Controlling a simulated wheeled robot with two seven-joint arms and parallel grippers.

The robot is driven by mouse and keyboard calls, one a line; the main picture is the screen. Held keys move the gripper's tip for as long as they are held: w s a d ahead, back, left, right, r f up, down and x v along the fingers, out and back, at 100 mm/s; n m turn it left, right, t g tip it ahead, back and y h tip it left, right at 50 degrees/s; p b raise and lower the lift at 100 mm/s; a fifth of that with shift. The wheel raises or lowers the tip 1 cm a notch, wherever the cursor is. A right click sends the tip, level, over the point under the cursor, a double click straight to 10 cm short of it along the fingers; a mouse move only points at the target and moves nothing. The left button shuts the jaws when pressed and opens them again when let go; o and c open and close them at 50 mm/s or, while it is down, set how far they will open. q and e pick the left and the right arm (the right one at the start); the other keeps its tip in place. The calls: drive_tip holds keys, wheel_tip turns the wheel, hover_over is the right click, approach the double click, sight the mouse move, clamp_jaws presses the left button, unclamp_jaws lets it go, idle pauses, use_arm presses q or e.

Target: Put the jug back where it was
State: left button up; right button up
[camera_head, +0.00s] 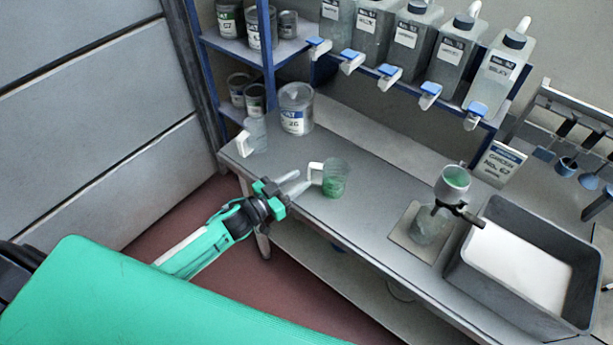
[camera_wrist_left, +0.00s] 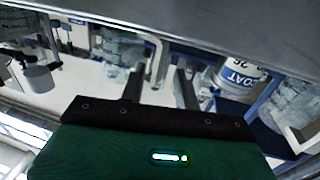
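A clear jug with green contents (camera_head: 335,179) stands upright on the grey bench, its white handle pointing left. My left gripper (camera_head: 299,181) is open, its fingertips close to that handle. In the left wrist view, the handle (camera_wrist_left: 156,58) shows in the gap beyond the two fingers (camera_wrist_left: 157,85), with the clear jug body (camera_wrist_left: 120,48) beside it; whether they touch cannot be told. A second clear jug (camera_head: 258,134), with a white handle and apparently empty, stands at the bench's left end. My right gripper is not in view.
A large can (camera_head: 296,110) stands behind the jugs. A metal cup (camera_head: 453,185) is held in a clamp above another clear vessel (camera_head: 429,226) on a pale board. A grey bin (camera_head: 537,270) is at right. Tapped containers (camera_head: 408,42) line a shelf above. Bench between jug and board is clear.

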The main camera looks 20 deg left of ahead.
use_arm(q)
drive_tip(key=b+v, duration=0.1)
drive_tip(key=v, duration=0.6)
drive_tip(key=shift+s+a, duration=0.1)
drive_tip(key=shift+s, duration=0.05)
drive_tip(key=s+a+f+n+g+y, duration=0.1)
drive_tip(key=a+f+y, duration=0.15)
drive_tip(key=f, duration=0.55)
drive_tip(key=a+f+n+g+y, duration=0.1)
drive_tip(key=a+f+y, duration=0.15)
drive_tip(key=f, duration=0.55)
drive_tip(key=s+a+f+n+g+y, duration=0.1)
drive_tip(key=s+a+f+g+y, duration=0.1)
drive_tip(key=s+f, duration=0.6)
drive_tip(key=s+a+f+n+g+y, duration=0.15)
drive_tip(key=s+f, duration=0.25)
drive_tip(key=f, duration=0.9)
drive_tip(key=s+d+f+g, duration=0.2)
drive_tip(key=s+f, duration=0.3)
drive_tip(key=s, duration=0.4)
drive_tip(key=s+d+f+g, duration=0.2)
drive_tip(key=s+f+g, duration=0.2)
drive_tip(key=s, duration=0.6)
drive_tip(key=s+d+f+g, duration=0.3)
drive_tip(key=s+f, duration=0.4)
drive_tip(key=s, duration=0.3)
drive_tip(key=shift+s+m+y, duration=0.25)
drive_tip(key=shift+m+y, duration=0.1)
drive_tip(key=shift+m, duration=0.1)
